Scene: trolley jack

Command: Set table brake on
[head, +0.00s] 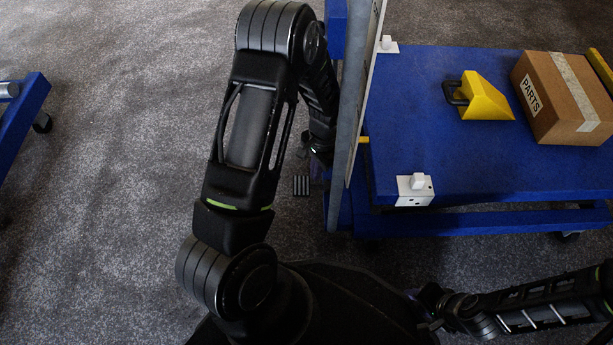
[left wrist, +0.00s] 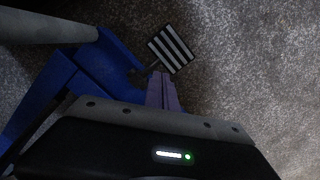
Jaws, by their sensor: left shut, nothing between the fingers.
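The blue table (head: 460,165) stands on the right in the head view. A small black pedal with pale stripes (head: 301,186) shows low at its left end, just above the carpet. In the left wrist view the striped pedal (left wrist: 171,48) sits on a short stem next to the blue frame (left wrist: 100,60). My left gripper (left wrist: 160,78) is shut and empty, its fingertips close to the pedal's lower left side. I cannot tell whether they touch it. In the head view my arm partly hides this gripper. My right arm runs off the lower right edge, its gripper out of view.
A cardboard PARTS box (head: 563,98) and a yellow wedge with a handle (head: 485,98) sit on the table. Another blue frame (head: 18,120) is at far left. Carpet between is clear.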

